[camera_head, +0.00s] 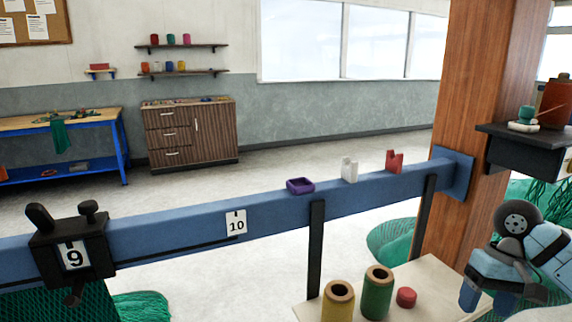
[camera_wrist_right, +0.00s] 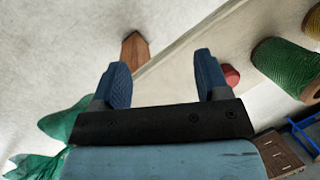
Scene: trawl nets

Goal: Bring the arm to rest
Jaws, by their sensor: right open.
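My right arm, blue and grey, comes in at the lower right of the head view. Its gripper (camera_head: 486,300) points down at the right end of the pale shelf, beside the red round piece (camera_head: 406,297) and apart from it. In the right wrist view the two blue fingers of the gripper (camera_wrist_right: 163,73) stand wide apart with nothing between them but floor and the pale board's edge. The red piece (camera_wrist_right: 231,76) shows just past the right finger. My left gripper is in neither view.
A blue beam (camera_head: 275,215) crosses the front, carrying a purple tray (camera_head: 300,186), a white holder (camera_head: 349,170) and a red holder (camera_head: 394,161). Green (camera_head: 377,292) and yellow (camera_head: 338,300) spools stand on the pale shelf (camera_head: 440,280). A wooden post (camera_head: 480,110) and black shelf (camera_head: 530,150) are near the arm.

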